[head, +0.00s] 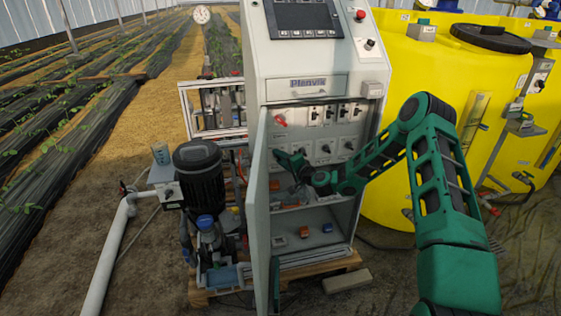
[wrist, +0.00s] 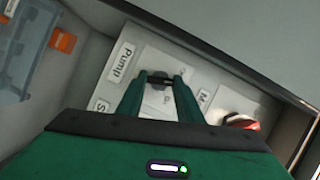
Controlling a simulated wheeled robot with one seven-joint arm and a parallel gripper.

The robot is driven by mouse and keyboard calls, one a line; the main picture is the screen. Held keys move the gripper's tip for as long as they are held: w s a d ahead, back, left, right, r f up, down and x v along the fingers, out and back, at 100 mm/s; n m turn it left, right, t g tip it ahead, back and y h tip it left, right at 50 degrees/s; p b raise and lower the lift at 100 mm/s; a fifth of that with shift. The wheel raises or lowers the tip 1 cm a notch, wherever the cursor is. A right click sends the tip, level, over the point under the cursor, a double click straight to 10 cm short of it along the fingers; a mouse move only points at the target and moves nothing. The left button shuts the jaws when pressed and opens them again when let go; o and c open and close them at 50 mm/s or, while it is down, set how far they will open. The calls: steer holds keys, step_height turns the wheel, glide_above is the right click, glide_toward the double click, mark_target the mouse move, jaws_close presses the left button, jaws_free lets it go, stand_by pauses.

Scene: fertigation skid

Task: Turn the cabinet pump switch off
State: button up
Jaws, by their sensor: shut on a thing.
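The cabinet (head: 300,72) stands in the middle of the head view with its door (head: 260,220) open toward me. My gripper (head: 284,158) reaches inside, in front of the switch panel. In the wrist view my gripper (wrist: 157,78) has both fingertips closed on a small dark knob, the pump switch (wrist: 158,85), on a pale plate beside the label "Pump" (wrist: 121,62). The fingers hide part of the knob, and I cannot tell its exact angle. In the head view my gripper covers the switch.
The open door stands close to the left of my gripper. Other knobs (head: 348,145) line the panel. A yellow tank (head: 440,75) stands right, a dark pump motor (head: 199,172) left.

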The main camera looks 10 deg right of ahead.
steer(key=n, duration=0.1)
steer(key=n+h, duration=0.1)
steer(key=n+g, duration=0.1)
steer(key=shift+s+a+f, duration=0.1)
steer(key=shift+s+a, duration=0.05)
steer(key=shift+a, duration=0.1)
steer(key=shift+n+h, duration=0.3)
steer(key=shift+n, duration=0.2)
steer(key=shift+f, duration=0.15)
steer(key=o, duration=1.1)
steer(key=shift+d+r, duration=0.1)
steer(key=shift+r, duration=0.1)
steer(key=shift+s+r, duration=0.1)
steer(key=v, duration=1)
steer(key=shift+s+r, duration=0.1)
steer(key=shift+s, duration=0.05)
steer(key=shift+s+n, duration=0.1)
steer(key=shift+n, duration=0.2)
